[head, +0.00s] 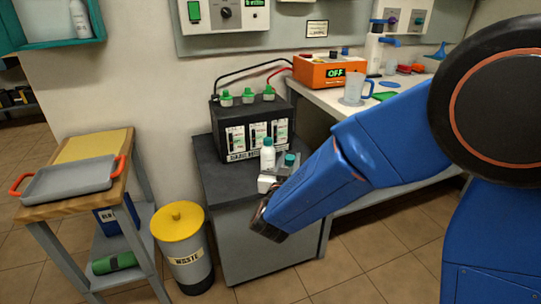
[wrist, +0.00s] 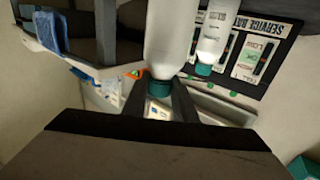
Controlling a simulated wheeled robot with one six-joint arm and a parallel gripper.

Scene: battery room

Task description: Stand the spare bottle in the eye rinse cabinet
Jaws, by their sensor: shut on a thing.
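The spare bottle, white with a teal cap (wrist: 160,88), is between the fingers of my gripper (wrist: 160,104) in the wrist view. The fingers are shut at its cap end. In the head view my gripper (head: 284,172) is over the grey cabinet top, and a teal cap (head: 290,159) shows there, the rest of that bottle mostly hidden. A second white bottle (head: 267,154) stands just left of it, also in the wrist view (wrist: 214,38), apart from the fingers. A teal-framed open cabinet (head: 62,44), likely the eye rinse cabinet, is at the upper left, with one white bottle (head: 80,18) inside.
A black service battery (head: 232,132) stands behind the bottles on the grey cabinet (head: 220,186). A yellow-lidded waste bin (head: 180,222) and a wooden-topped cart with a grey tray (head: 68,181) stand left. An orange charger (head: 325,72) and a jug (head: 353,90) are on the right bench.

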